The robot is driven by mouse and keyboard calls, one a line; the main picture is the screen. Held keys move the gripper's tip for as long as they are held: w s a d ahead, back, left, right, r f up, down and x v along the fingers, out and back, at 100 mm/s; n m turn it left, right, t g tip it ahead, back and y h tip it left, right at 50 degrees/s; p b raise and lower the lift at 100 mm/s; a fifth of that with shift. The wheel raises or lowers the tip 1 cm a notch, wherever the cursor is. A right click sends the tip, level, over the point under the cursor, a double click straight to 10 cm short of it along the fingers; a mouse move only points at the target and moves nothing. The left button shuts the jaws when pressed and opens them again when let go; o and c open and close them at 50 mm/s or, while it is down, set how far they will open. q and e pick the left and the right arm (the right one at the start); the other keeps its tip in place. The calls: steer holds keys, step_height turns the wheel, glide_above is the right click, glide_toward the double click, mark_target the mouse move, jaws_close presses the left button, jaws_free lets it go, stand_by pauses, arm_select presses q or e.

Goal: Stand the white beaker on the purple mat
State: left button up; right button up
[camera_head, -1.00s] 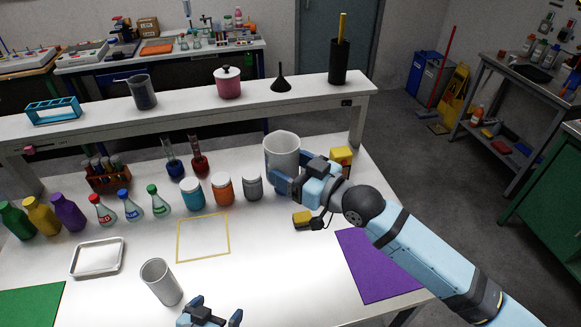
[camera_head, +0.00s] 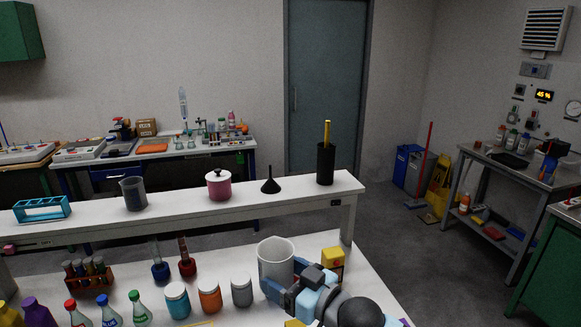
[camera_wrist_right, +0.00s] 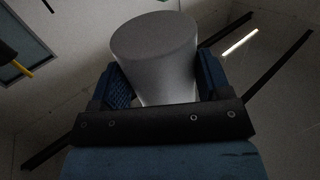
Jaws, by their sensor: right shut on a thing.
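The white beaker (camera_head: 276,262) is upright in the head view, at the right part of the white table. My right gripper (camera_head: 283,290) is shut on it from its near right side. In the right wrist view the beaker (camera_wrist_right: 156,55) sits between the two blue finger pads of the gripper (camera_wrist_right: 155,82). I cannot tell whether its base clears the table. My left gripper is out of view.
A yellow box (camera_head: 332,262) stands close right of the beaker. A raised shelf behind holds a black funnel (camera_head: 271,185), a pink pot (camera_head: 219,184) and a black cylinder (camera_head: 325,165).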

steer(key=s+d+f+m+t+h, duration=0.2)
steer(key=d+f+m+h, duration=0.1)
steer(key=d, duration=0.5)
steer(key=s+d+f+m+t+h, duration=0.2)
steer(key=d+h, duration=0.4)
steer(key=d, duration=0.3)
steer(key=s+d+f+m+t+h, duration=0.3)
steer(key=s+d+f+m+h, duration=0.1)
steer(key=d, duration=0.4)
steer(key=shift+s+d+m+h, duration=0.2)
steer(key=shift+d+m+h, duration=0.2)
steer(key=shift+m+h, duration=0.25)
steer(key=w+a+r+n+g+y, duration=0.2)
steer(key=a+r+n+y, duration=0.2)
steer(key=a+r+y, duration=0.2)
steer(key=w+a+r+n+g+y, duration=0.2)
steer(key=w+a+r+n+y, duration=0.1)
steer(key=a, duration=0.7)
step_height(320, 180, up, 4)
steer(key=n+y, duration=0.1)
steer(key=y, duration=0.1)
steer(key=shift+a+y, duration=0.35)
